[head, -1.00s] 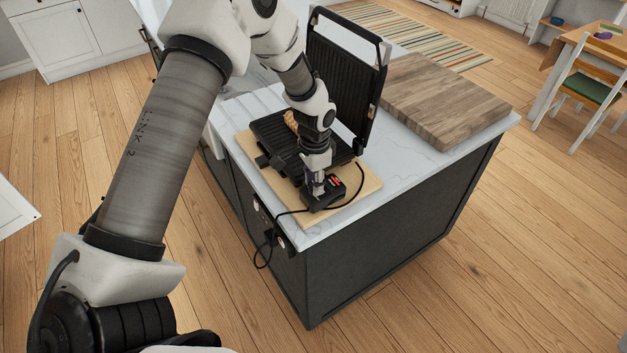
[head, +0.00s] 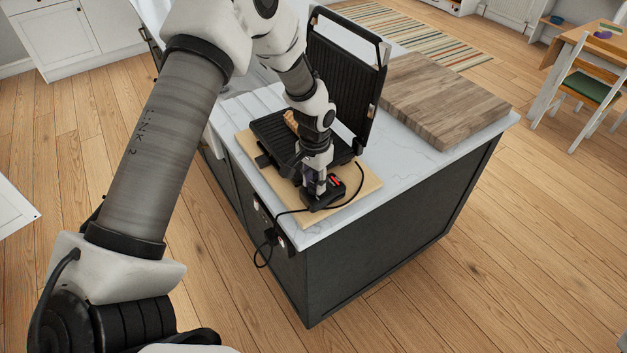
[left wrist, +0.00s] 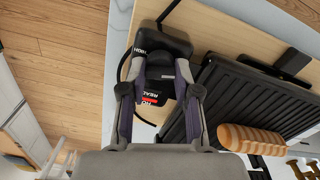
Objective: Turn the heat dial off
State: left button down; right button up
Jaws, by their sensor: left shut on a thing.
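The open grill (head: 272,132) stands on the island with its ridged lid (head: 345,80) raised. A small black control box (head: 338,191) with a red lit label sits at its near end. In the left wrist view the box (left wrist: 175,38) carries printed labels and a red mark. My left gripper (head: 317,193) points down at this box. In the left wrist view its fingers (left wrist: 168,78) are closed in on the heat dial, which they mostly hide, so its setting cannot be read. My right gripper is not in view.
A bread loaf (left wrist: 250,138) lies on the grill's lower plate. A thin wooden board (head: 366,187) is under the grill. A black cord (head: 262,255) hangs over the island's edge by the sockets. A thick cutting board (head: 440,100) lies on the right of the white worktop (head: 405,165).

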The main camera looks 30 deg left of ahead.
pick_arm(q)
jog(key=shift+w+r, duration=0.1)
jog(key=shift+w, duration=0.1)
jog(key=c, duration=1)
grip_release()
jog(key=shift+o, duration=0.9)
jog(key=shift+w+d, duration=0.1)
jog(key=shift+d, duration=0.05)
jog(key=shift+r, duration=0.3)
notch_tip(320, 180, up, 11)
